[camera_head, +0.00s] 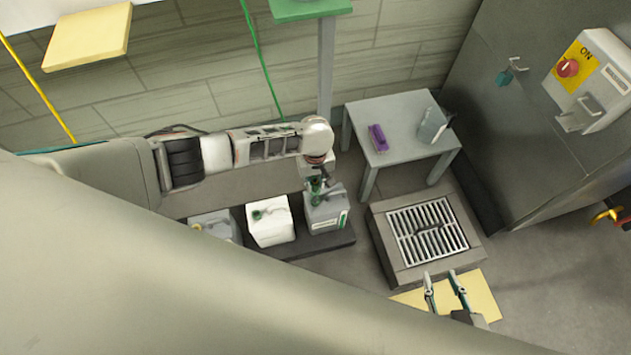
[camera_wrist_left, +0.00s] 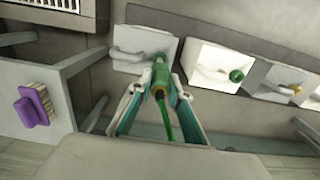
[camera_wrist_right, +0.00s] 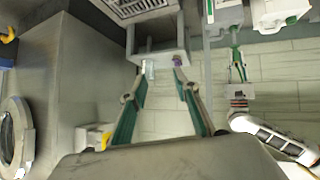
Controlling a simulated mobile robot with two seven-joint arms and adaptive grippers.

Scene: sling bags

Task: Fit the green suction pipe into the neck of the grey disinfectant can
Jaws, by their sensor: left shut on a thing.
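The grey disinfectant can (camera_head: 328,217) stands at the right end of a dark low plinth; it also shows in the left wrist view (camera_wrist_left: 134,62). My left gripper (camera_head: 318,185) is directly above it, shut on the green suction pipe (camera_wrist_left: 163,68). The pipe's lower end is over or at the can's neck; I cannot tell whether it is inside. A thin green length trails from the pipe between the fingers. My right gripper (camera_head: 445,287) is open and empty over the yellow mat at the lower right; its spread fingers show in the right wrist view (camera_wrist_right: 160,92).
A white can (camera_head: 271,225) and another can with a yellow cap (camera_head: 216,226) stand left of the grey one. A small grey table (camera_head: 395,112) holds a purple brush (camera_head: 377,138) and a clear jug (camera_head: 432,126). A floor drain (camera_head: 428,232) lies to the right.

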